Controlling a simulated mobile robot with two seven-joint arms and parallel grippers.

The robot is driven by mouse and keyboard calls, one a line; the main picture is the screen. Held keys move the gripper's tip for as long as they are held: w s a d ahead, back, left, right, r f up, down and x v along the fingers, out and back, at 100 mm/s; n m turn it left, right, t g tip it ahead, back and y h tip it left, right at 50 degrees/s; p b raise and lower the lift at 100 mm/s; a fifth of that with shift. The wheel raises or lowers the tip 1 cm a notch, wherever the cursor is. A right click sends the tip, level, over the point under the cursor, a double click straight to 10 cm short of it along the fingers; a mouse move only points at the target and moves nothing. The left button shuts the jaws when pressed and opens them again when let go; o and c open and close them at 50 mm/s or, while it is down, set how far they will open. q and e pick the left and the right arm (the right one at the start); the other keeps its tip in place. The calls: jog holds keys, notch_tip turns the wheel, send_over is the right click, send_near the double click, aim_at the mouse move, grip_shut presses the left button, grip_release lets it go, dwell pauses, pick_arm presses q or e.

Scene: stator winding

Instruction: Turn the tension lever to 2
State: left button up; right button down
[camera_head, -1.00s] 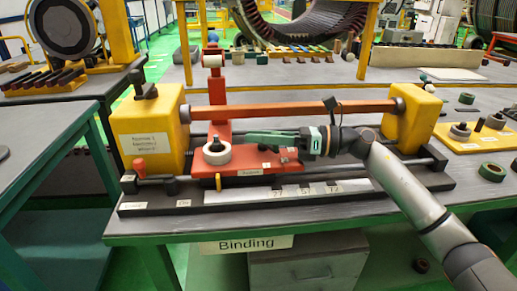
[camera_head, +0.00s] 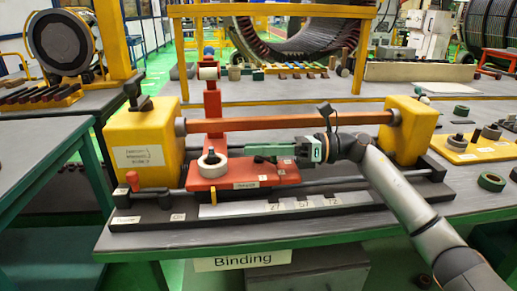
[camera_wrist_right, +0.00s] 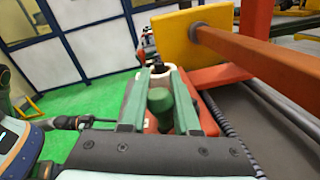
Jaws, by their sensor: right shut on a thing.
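My right gripper (camera_head: 254,154) reaches in from the right, low over the red carriage (camera_head: 232,177) of the binding bench. In the right wrist view, its two green fingers (camera_wrist_right: 160,90) lie on either side of a dark green knob (camera_wrist_right: 160,104), shut on it. The knob may be the tension lever's handle; its shaft and turning position are hidden. Labels on the light front strip (camera_head: 262,209) look like T marks, the rightmost possibly T2, but are hard to read. My left gripper is not in view.
A white roll (camera_head: 211,171) sits on the carriage, left of my fingers. An orange bar (camera_head: 285,124) runs behind them between two yellow housings (camera_head: 145,145), (camera_head: 411,135).

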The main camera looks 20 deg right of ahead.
jog(key=c, duration=0.7)
grip_release()
jog(key=shift+o, duration=0.2)
jog(key=shift+d, duration=0.1)
jog(key=shift+s+d, duration=0.1)
jog(key=shift+d, duration=0.15)
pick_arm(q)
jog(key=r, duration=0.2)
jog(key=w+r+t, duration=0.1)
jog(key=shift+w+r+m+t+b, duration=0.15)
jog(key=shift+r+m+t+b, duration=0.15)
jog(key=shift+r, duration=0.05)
pick_arm(e)
jog(key=v, duration=1.1)
jog(key=shift+s+d, duration=0.2)
jog(key=shift+d, duration=0.15)
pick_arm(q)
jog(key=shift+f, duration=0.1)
